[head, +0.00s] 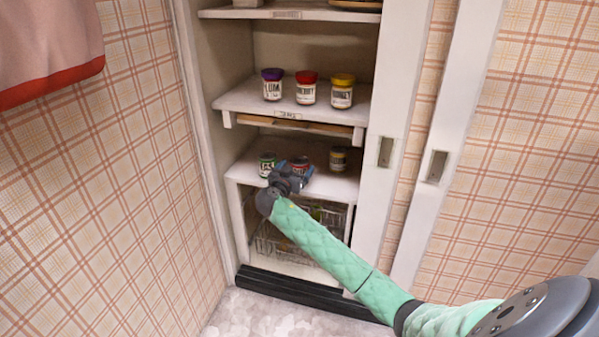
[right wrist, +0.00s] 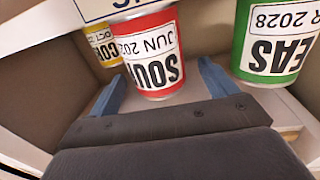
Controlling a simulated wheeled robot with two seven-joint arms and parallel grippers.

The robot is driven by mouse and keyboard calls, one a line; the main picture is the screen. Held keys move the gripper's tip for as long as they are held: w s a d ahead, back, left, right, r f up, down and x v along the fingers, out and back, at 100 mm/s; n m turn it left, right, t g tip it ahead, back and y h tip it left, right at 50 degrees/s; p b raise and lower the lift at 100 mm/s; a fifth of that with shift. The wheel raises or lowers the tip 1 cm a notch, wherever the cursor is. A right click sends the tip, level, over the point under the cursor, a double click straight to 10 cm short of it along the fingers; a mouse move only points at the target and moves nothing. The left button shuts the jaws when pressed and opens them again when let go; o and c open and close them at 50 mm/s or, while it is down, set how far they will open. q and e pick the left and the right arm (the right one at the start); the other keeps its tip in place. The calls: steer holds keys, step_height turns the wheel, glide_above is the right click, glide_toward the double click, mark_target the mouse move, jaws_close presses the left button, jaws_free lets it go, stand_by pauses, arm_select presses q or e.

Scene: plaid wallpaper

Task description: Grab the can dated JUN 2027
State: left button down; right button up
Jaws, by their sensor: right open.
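A red can (head: 301,164) stands on the lower cupboard shelf. In the right wrist view the red can (right wrist: 152,50) reads "SOU…" and "JUN 202…", its last digit unclear. A green can (head: 267,162) stands to its left; its label in the wrist view (right wrist: 272,42) ends "R 2028". A yellow can (head: 338,160) stands to the right; its wrist-view label (right wrist: 103,44) shows "OCT 2…". My right gripper (head: 296,169) is open at the red can. Its blue fingers lie either side of the can, with a gap at the right finger. My left gripper is out of view.
Jars with purple, red and yellow lids (head: 307,90) stand on the shelf above (head: 240,98), whose underside overhangs the cans. A wire basket (head: 275,240) sits below. White sliding doors (head: 398,120) bound the opening on the right.

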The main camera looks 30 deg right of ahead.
steer(key=shift+f+x, duration=0.2)
steer(key=shift+x, duration=2.1)
steer(key=shift+s, duration=0.1)
steer(key=c, duration=1.3)
